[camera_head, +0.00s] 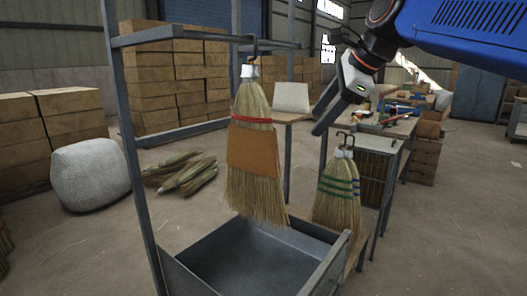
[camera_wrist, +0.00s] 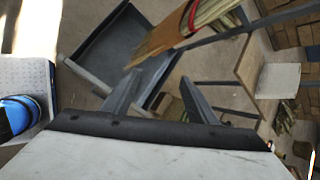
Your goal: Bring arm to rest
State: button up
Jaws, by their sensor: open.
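My gripper (camera_head: 326,109) is in the upper right of the head view, on the end of my blue arm. It is raised to the right of the hanging broom and above the smaller broom. The wrist view shows its two fingers (camera_wrist: 163,100) apart with nothing between them. A straw broom (camera_head: 256,185) with a red band and an orange wrap hangs from a hook on the metal frame (camera_head: 140,180), above a grey metal tray (camera_head: 215,262). In the wrist view the hanging broom (camera_wrist: 190,30) is at the top, apart from the fingers.
A smaller broom (camera_head: 337,195) with green and blue bands stands at the tray's right. A workbench (camera_head: 400,128) with tools is behind it. Straw bundles (camera_head: 182,174) and a white pouf (camera_head: 91,174) are at left. Stacked boxes (camera_head: 175,75) stand behind. Floor at lower right is clear.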

jog(key=s+d+f+n+h, duration=0.1)
jog(key=s+d+f+n, duration=0.4)
jog(key=s+f, duration=0.3)
jog(key=s+d+f+n+h, duration=0.2)
jog(key=s+d+f+n, duration=0.3)
jog(key=f, duration=1)
jog(key=s+d+f+n+g+h, duration=0.1)
jog(key=s+d+f+n, duration=0.4)
jog(key=s+f+n, duration=0.3)
jog(key=s+f, duration=0.4)
jog(key=shift+n+h, duration=0.4)
